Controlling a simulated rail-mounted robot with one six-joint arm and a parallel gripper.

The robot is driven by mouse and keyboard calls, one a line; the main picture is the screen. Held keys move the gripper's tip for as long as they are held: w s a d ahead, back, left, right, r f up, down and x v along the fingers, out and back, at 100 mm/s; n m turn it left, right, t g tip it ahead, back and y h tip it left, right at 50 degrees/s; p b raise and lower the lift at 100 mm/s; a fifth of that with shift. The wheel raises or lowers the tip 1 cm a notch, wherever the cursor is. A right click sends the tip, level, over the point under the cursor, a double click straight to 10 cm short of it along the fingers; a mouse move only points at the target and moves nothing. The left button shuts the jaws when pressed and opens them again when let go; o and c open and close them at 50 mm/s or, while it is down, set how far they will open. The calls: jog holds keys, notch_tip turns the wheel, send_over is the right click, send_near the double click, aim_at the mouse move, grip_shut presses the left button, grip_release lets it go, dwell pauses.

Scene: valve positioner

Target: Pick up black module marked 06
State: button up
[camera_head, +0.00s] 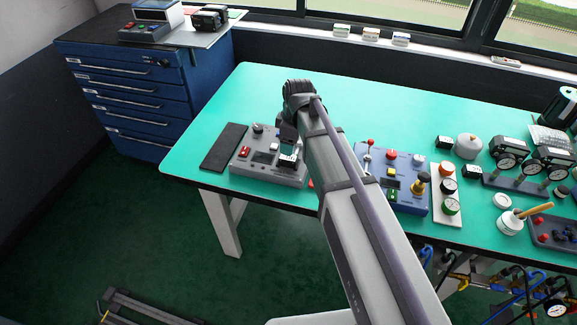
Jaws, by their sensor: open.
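My arm reaches across the teal bench, and my gripper (288,141) is at its far end, pointing down over a grey control box (262,172). The jaws are small and partly hidden by my wrist; they are open. A small black and white block (288,162) shows just below them at the box's right side; I cannot tell whether they touch. Small black modules with pale labels lie at the right, one at the back (445,142) and one nearer (468,171). More black units with gauges (508,149) stand beside them. No marking 06 is readable.
A black mat (223,147) lies left of the grey box. A blue control box (393,185) with knobs and a lever stands right of my arm. A gauge panel (446,193) and a white pot (511,222) are further right. The back-left bench (245,95) is clear.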

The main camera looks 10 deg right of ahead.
aim_at(288, 158)
jog(key=f+b, duration=0.4)
jog(key=f, duration=0.1)
jog(key=f+b, duration=0.2)
jog(key=f, duration=0.1)
jog(key=shift+w+a, duration=0.1)
jog(key=shift+a, duration=0.15)
jog(key=shift+r, duration=0.3)
jog(key=shift+c, duration=0.4)
jog(key=c, duration=1)
